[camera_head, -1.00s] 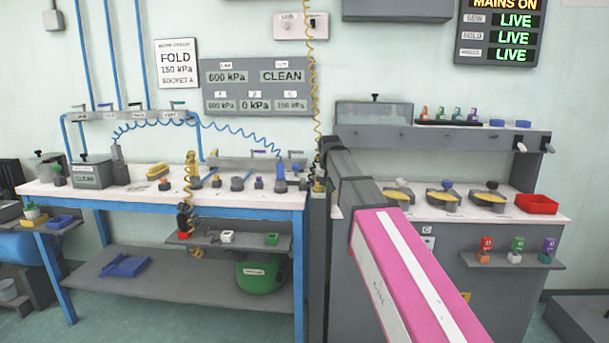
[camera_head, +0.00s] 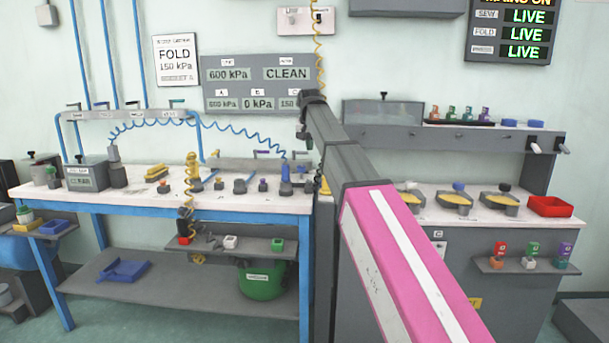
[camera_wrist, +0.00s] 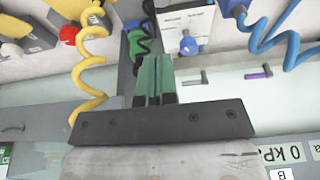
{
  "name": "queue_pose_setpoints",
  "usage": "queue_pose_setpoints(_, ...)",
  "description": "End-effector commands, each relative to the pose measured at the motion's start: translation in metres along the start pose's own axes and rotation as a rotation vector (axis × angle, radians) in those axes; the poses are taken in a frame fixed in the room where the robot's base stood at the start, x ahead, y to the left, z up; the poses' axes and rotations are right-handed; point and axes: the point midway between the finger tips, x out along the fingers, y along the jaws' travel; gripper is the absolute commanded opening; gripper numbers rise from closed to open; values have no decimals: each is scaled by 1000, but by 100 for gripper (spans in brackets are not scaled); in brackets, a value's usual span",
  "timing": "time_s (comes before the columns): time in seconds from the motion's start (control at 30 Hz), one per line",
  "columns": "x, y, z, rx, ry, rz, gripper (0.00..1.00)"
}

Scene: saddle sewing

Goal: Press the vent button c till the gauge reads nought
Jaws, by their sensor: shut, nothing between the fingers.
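The gauge panel (camera_head: 222,90) hangs on the wall in the head view. Its A gauge reads 600 kPa and its B gauge (camera_head: 256,104) reads 0 kPa. The C gauge (camera_head: 288,104) shows 150, its right end hidden by my arm. In the wrist view, turned upside down, my gripper (camera_wrist: 155,62) has its green fingers shut and empty. A round blue knob (camera_wrist: 188,46) by a white card shows just beyond and right of the fingertips. I cannot read which part is vent button c.
A yellow coiled hose (camera_wrist: 88,60) hangs close left of the fingers and a blue hose (camera_wrist: 275,42) to the right. A grey lever (camera_wrist: 190,80) and a purple lever (camera_wrist: 258,72) stick out nearby. The blue-legged bench (camera_head: 120,205) carries several fittings.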

Motion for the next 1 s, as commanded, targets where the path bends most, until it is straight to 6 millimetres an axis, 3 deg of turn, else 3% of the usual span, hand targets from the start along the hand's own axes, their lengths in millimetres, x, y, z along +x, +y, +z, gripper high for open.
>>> queue_pose_setpoints(0.37,-5,-2,-1,1,2,-1,0)
queue_pose_setpoints(0.53,3,-2,-1,1,1,0,0)
queue_pose_setpoints(0.67,19,-1,-1,1,0,0,0)
queue_pose_setpoints(1.0,82,-1,-1,1,0,0,0)
